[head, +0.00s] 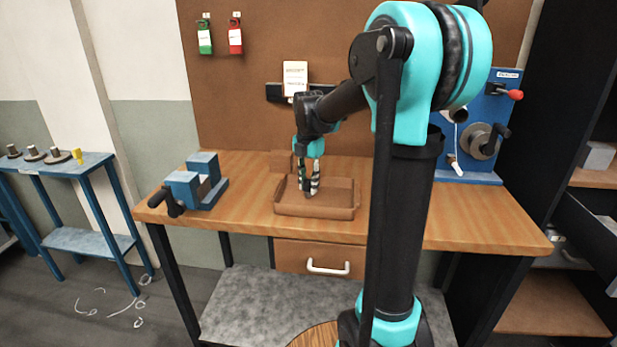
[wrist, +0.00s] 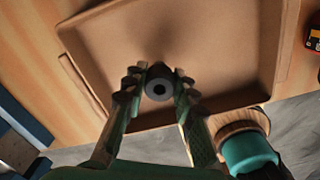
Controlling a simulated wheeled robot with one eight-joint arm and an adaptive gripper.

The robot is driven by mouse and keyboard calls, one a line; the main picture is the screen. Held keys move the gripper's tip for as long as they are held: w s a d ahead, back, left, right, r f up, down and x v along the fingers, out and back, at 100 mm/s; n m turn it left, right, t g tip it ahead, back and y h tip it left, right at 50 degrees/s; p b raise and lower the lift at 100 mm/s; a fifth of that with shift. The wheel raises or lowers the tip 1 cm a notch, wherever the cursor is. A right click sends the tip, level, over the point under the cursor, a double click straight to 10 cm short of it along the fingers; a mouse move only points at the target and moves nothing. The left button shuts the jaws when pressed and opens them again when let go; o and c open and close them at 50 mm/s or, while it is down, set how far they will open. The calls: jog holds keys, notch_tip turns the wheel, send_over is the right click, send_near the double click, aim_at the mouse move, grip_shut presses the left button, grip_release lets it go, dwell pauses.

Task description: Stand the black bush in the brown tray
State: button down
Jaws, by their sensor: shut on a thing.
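The black bush (wrist: 158,88) is a small dark cylinder with a round hole in its end. It sits between the fingertips of my gripper (wrist: 154,92) in the wrist view, and the fingers are shut on it. The brown tray (wrist: 210,35) lies beneath it, and the bush shows against the tray floor near the tray's near edge. In the head view my gripper (head: 309,191) points down inside the outline of the brown tray (head: 335,212) on the workbench. The bush is very small there, and I cannot tell whether it touches the tray floor.
A blue vise (head: 190,184) stands on the workbench left of the tray. A brown block (head: 280,161) is behind the tray's left corner. A blue crank device (head: 478,130) stands at the right back. The bench (head: 470,220) is clear at the front right.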

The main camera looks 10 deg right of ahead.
aim_at(309, 181)
jog(key=shift+f, duration=0.25)
jog(key=shift+f, duration=0.35)
dwell(0.3)
jog(key=c, duration=1.1)
grip_release()
jog(key=shift+c, duration=0.2)
jog(key=shift+r, duration=0.1)
notch_tip(309, 181, up, 12)
jog(key=shift+f, duration=0.15)
